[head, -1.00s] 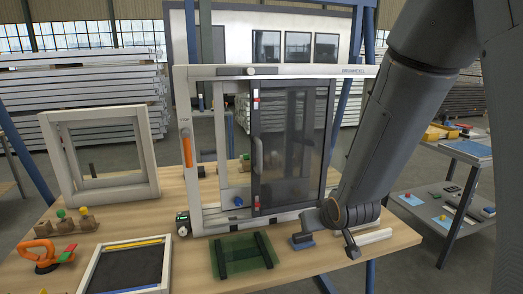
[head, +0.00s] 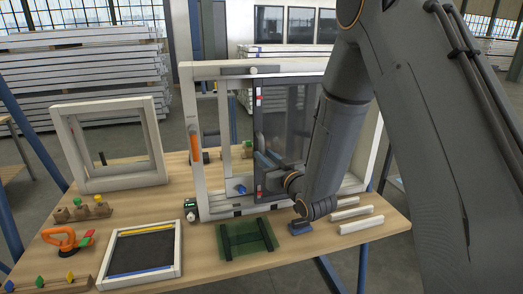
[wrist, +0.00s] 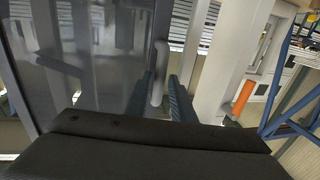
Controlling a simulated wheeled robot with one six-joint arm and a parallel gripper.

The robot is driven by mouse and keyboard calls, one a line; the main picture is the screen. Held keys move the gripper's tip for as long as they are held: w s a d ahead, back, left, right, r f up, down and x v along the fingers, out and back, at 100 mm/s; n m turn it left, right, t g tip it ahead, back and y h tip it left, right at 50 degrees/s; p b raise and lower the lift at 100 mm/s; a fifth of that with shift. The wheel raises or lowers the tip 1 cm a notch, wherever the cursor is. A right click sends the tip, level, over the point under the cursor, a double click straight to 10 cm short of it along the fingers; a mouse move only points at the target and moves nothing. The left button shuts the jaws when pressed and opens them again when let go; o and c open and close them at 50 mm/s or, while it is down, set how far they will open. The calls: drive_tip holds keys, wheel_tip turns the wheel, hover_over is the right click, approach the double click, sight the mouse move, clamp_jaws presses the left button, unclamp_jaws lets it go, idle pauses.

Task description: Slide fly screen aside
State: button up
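The fly screen (head: 285,112) is a dark-framed mesh panel standing upright in the right part of a white frame (head: 203,150). It also shows at the left of the wrist view (wrist: 100,35). Its pale upright handle (wrist: 160,70) is on the panel's edge. My gripper (head: 265,158) is at the handle's height in front of the screen; my arm hides the screen's lower right part. In the wrist view the two dark fingers of my gripper (wrist: 164,82) are apart, with the handle between them. I cannot tell whether they touch it.
The frame stands on a wooden table with an orange lever (head: 195,146) on its left post. A green glass piece (head: 246,238), a small framed screen (head: 142,254) and white bars (head: 355,219) lie in front. An empty white frame (head: 110,140) stands left.

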sight(263, 154)
drive_tip(key=shift+p+x, duration=0.45)
drive_tip(key=shift+x, duration=1.2)
clamp_jaws()
